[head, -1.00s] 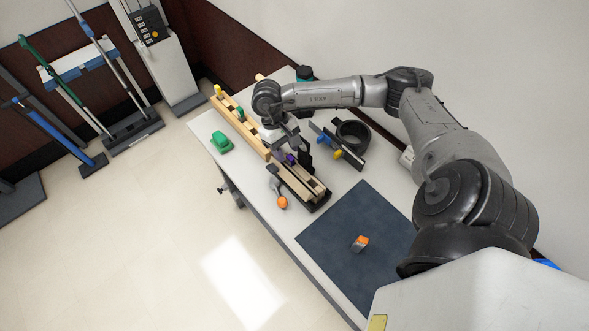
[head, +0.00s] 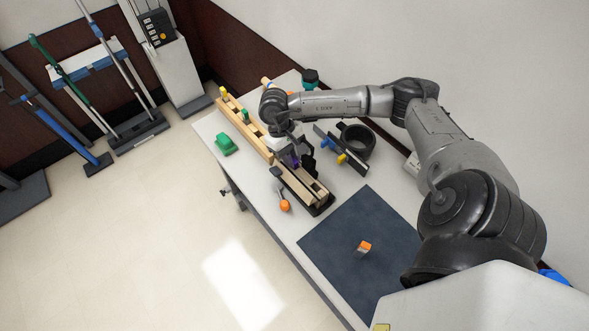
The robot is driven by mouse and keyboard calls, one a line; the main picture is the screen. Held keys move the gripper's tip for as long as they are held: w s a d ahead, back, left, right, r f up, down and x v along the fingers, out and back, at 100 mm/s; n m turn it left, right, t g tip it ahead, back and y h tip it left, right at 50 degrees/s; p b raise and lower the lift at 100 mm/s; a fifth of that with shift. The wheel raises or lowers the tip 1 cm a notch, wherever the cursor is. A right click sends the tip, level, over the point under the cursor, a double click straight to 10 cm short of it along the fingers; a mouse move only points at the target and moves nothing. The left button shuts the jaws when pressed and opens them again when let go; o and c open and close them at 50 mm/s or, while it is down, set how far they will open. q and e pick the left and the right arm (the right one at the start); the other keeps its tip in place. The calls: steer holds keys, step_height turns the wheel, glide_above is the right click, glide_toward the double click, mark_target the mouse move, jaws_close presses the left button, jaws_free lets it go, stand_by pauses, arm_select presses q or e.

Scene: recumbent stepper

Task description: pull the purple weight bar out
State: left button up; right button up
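The purple weight bar (head: 296,164) shows only as a small purple patch at the upper left end of a wooden slotted block with a dark base (head: 318,205). My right gripper (head: 297,160) reaches in from the right and points down right over that purple patch. Its dark fingers are at the bar and hide most of it. I cannot tell whether they are closed on it or only around it. My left gripper is not in view.
A long wooden rail with colored pegs (head: 243,125), a green block (head: 226,145), an orange-ended tool (head: 285,205), a black ring (head: 357,141) and a dark bar with knobs (head: 340,150) surround the block. The dark mat (head: 345,225) holds one orange-topped block (head: 364,247).

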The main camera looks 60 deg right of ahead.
jaws_close()
steer(key=shift+r, duration=0.6)
stand_by(0.3)
steer(key=shift+r+p, duration=0.35)
steer(key=shift+r, duration=0.05)
stand_by(0.3)
steer(key=shift+r, duration=0.3)
